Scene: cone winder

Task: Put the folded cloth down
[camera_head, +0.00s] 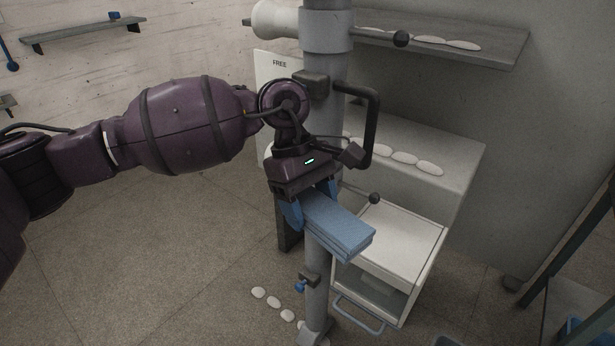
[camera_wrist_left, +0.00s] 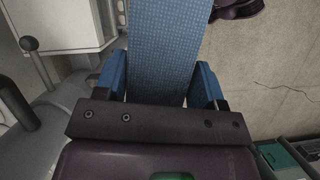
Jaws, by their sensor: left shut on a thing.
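The folded blue cloth (camera_head: 340,226) is a flat, layered rectangle held in my left gripper (camera_head: 312,206). The gripper's blue fingers are shut on its near end, and the rest sticks out toward the lower right. In the left wrist view the cloth (camera_wrist_left: 165,45) runs straight out between the two blue fingers (camera_wrist_left: 160,85). In the head view the cloth overlaps a grey upright post and part of a white cabinet; I cannot tell the exact gap to them. My right gripper is not in view.
The grey post (camera_head: 325,55) has a dark handle (camera_head: 372,125) close to my left wrist. The white cabinet (camera_head: 400,235) has a flat top. Grey shelves (camera_head: 500,45) behind hold several white oval pieces. More ovals (camera_head: 273,308) lie on the floor, which is open at the left.

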